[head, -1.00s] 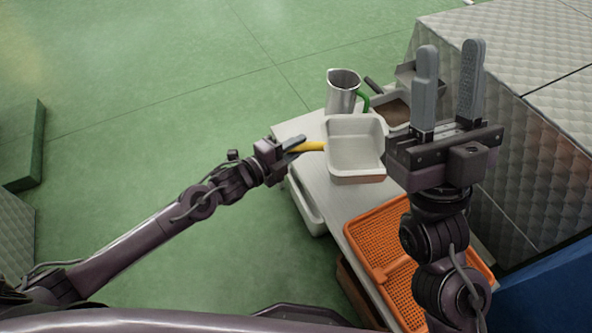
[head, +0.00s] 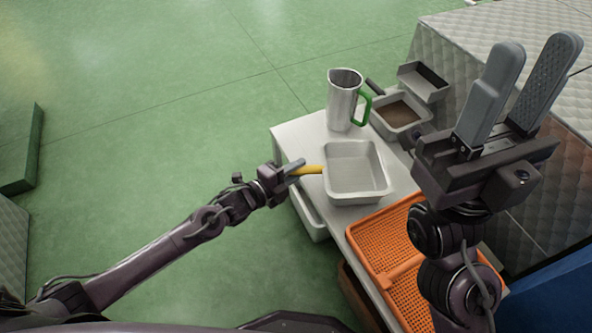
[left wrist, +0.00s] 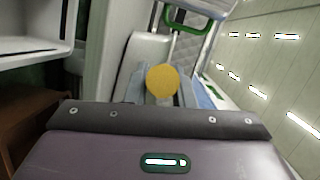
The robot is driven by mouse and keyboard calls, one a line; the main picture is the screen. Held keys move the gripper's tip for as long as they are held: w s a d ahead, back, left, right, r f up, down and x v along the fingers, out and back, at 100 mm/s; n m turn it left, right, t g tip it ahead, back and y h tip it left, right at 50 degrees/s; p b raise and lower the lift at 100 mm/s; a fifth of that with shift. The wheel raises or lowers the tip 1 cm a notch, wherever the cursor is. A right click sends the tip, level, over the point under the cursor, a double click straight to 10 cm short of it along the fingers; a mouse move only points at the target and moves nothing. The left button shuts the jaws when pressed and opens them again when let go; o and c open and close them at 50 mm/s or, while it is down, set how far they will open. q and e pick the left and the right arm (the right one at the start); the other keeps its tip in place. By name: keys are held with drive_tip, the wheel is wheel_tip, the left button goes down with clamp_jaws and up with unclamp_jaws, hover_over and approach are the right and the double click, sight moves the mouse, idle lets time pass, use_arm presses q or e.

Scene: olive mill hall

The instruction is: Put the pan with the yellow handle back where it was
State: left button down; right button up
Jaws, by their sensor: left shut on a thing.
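The pan with the yellow handle (head: 357,173) is a whitish rectangular pan over the middle of the white bench top in the head view. I cannot tell whether it touches the top. My left gripper (head: 294,170) is shut on its yellow handle (head: 311,169), which points left past the bench edge. In the left wrist view the handle's round yellow end (left wrist: 162,82) sits between the fingers, and the pale pan body (left wrist: 150,52) is partly hidden behind. My right gripper (head: 516,95) is raised at the right, its fingers apart and empty.
A metal jug (head: 342,100) with a green handle stands behind the pan. A pan of brown material (head: 399,118) and another grey pan (head: 424,80) are at the back right. An orange perforated crate (head: 385,267) lies in front. The white bench top (head: 297,133) is bare at back left.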

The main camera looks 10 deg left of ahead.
use_arm(q)
drive_tip(key=c, duration=1.2)
unclamp_jaws()
drive_tip(key=shift+f, duration=0.1)
drive_tip(key=shift+c, duration=0.2)
